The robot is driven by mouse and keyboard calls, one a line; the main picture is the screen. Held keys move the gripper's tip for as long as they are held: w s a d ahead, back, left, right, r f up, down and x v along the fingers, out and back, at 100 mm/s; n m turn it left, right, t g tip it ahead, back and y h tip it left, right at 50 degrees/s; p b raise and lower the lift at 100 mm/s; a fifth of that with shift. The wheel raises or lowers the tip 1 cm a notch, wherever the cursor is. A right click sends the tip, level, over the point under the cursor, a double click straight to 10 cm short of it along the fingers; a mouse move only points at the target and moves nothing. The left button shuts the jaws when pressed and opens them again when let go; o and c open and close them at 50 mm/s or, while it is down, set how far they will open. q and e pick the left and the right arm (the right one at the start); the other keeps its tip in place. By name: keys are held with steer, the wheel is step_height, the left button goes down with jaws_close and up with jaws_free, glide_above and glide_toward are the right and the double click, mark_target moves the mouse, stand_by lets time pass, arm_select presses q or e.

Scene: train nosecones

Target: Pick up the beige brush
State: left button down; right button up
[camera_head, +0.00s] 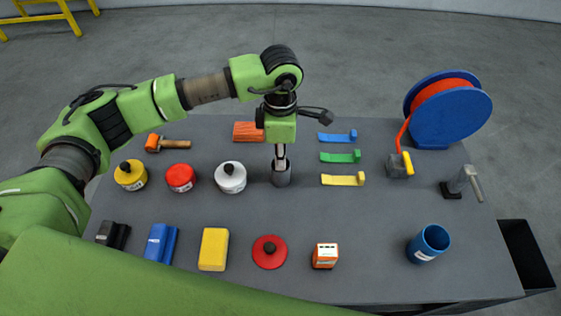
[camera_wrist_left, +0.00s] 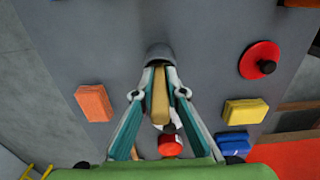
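The beige brush (camera_wrist_left: 160,95) stands in a grey cup (camera_head: 282,176) in the middle of the table. The cup also shows in the left wrist view (camera_wrist_left: 159,51). My left gripper (camera_head: 281,157) points down just above the cup. In the left wrist view its two fingers (camera_wrist_left: 161,78) stand on either side of the brush handle and appear shut on it near the cup's rim. The lower part of the brush is hidden inside the cup. My right gripper is not in view.
Yellow, red and white pots (camera_head: 230,178) stand left of the cup. An orange block (camera_head: 248,131) lies behind it, with a red lid (camera_head: 269,253) in front. Coloured strips (camera_head: 343,179) and a blue hose reel (camera_head: 447,112) are to the right. The table has free room at right front.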

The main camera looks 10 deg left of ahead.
arm_select(q)
step_height(320, 180, up, 9)
steer(key=p, duration=0.3)
steer(key=shift+r+p, duration=0.4)
steer(key=shift+r, duration=0.15)
steer(key=shift+f, duration=0.1)
